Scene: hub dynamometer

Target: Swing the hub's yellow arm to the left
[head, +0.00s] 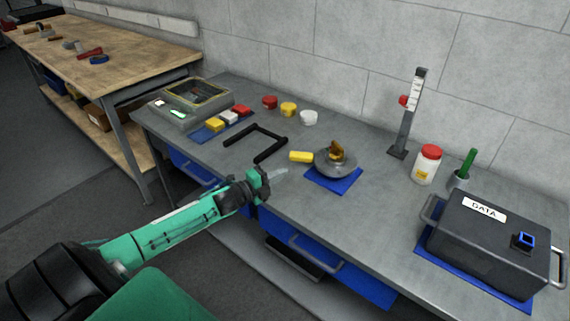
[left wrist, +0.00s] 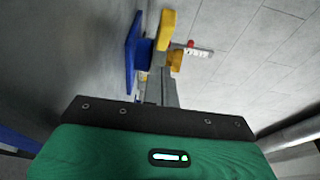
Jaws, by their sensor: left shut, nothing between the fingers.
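The hub (head: 336,164) is a round grey piece with a brownish-gold top (head: 337,149). It sits on a blue mat (head: 327,184) near the table's front edge. Its yellow arm (head: 300,157) sticks out to the left in the head view. My left gripper (head: 281,172) is shut and empty, just in front of and left of the yellow arm's end, with a small gap apparent. In the left wrist view, a yellow piece (left wrist: 167,28), probably the arm, shows beyond the fingers, with blue beside it; contact cannot be told there. My right gripper is out of view.
A black bracket (head: 257,142) lies left of the hub. Red, yellow and white cups (head: 289,109) stand behind. A gauge stand (head: 405,125), a red-lidded jar (head: 427,164) and a dark DATA box (head: 490,238) stand to the right. Blue drawers (head: 330,258) hang below the front edge.

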